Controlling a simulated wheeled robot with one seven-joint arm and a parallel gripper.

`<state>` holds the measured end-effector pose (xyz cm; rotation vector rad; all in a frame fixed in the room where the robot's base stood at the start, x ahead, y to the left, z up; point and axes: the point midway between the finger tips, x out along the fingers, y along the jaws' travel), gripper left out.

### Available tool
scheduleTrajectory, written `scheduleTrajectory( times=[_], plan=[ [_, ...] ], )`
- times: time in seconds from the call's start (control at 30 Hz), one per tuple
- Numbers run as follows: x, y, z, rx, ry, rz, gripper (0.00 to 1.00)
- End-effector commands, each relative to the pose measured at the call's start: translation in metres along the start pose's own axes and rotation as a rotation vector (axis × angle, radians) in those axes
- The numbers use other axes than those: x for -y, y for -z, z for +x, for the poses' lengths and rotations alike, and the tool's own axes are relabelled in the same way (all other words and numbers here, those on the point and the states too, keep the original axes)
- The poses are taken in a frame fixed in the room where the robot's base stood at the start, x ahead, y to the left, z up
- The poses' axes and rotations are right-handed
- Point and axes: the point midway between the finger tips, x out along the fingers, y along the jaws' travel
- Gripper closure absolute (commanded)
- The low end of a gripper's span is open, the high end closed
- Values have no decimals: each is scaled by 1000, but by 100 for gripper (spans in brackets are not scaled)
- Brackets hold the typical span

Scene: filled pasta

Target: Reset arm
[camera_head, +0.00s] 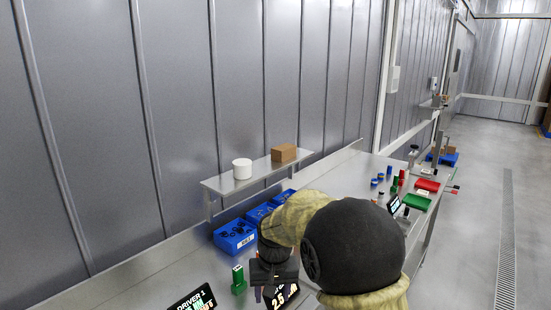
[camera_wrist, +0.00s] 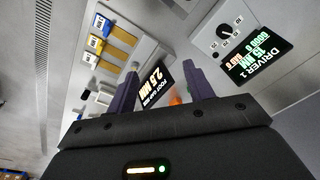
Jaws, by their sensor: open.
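My gripper (camera_head: 268,292) is low in the centre of the head view, over the steel bench, partly hidden by my own arm. In the wrist view its two dark purple fingers (camera_wrist: 162,88) stand apart with nothing held between them. A small display reading 2.5 MM (camera_wrist: 156,84) shows behind the fingers, and it also shows beside the gripper in the head view (camera_head: 283,294). A small orange-red spot lies near the right finger in the wrist view; I cannot tell what it is.
Blue bins (camera_head: 235,235) with dark parts stand left of my arm, under a shelf (camera_head: 223,185) bearing a white cylinder (camera_head: 242,169) and a brown box (camera_head: 283,153). A green block (camera_head: 238,280) and the DRIVER 1 display (camera_head: 192,300) are near. Red (camera_head: 427,185) and green (camera_head: 416,202) trays lie farther right.

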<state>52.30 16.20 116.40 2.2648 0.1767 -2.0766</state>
Motion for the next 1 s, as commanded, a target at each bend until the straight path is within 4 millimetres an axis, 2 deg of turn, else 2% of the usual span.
scheduleTrajectory(
  times=[0.03, 0.1, 0.3, 0.5, 0.6, 0.73, 1.0],
  plan=[
    [-20, -14, -4, -11, 1, 21, 48],
    [-42, -32, -6, -28, -2, 38, 48],
    [-96, -95, -9, -79, -14, 83, 48],
    [-130, -164, -7, -127, -37, 114, 48],
    [-137, -186, -5, -141, -47, 120, 48],
    [-140, -196, -4, -146, -51, 122, 48],
    [-140, -195, -4, -145, -50, 121, 48]
  ],
)
